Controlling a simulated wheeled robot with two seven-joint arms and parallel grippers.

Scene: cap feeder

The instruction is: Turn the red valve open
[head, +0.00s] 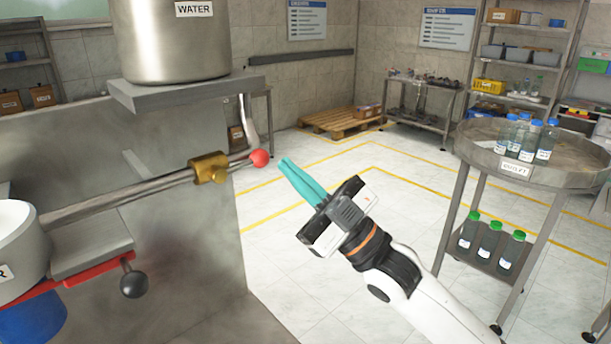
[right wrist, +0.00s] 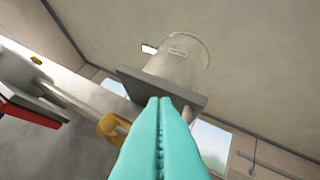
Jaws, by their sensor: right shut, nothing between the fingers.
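The valve has a brass body (head: 208,168) on a metal pipe (head: 120,198) that runs out from the left. Its short rod ends in a red ball knob (head: 259,158). My right gripper (head: 286,164) has teal fingers that are shut and empty, just right of the red knob with a small gap in the picture. In the right wrist view, the shut fingers (right wrist: 160,108) fill the lower middle, and the yellowish valve body (right wrist: 110,128) shows left of them. The red knob does not show there. My left gripper is not in view.
A tank labelled WATER (head: 175,45) stands on a grey shelf (head: 185,92) above the valve. A red bar (head: 75,277) with a black knob (head: 134,284) lies lower left. A round outlet table (head: 480,140) with bottles stands right. The floor between is clear.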

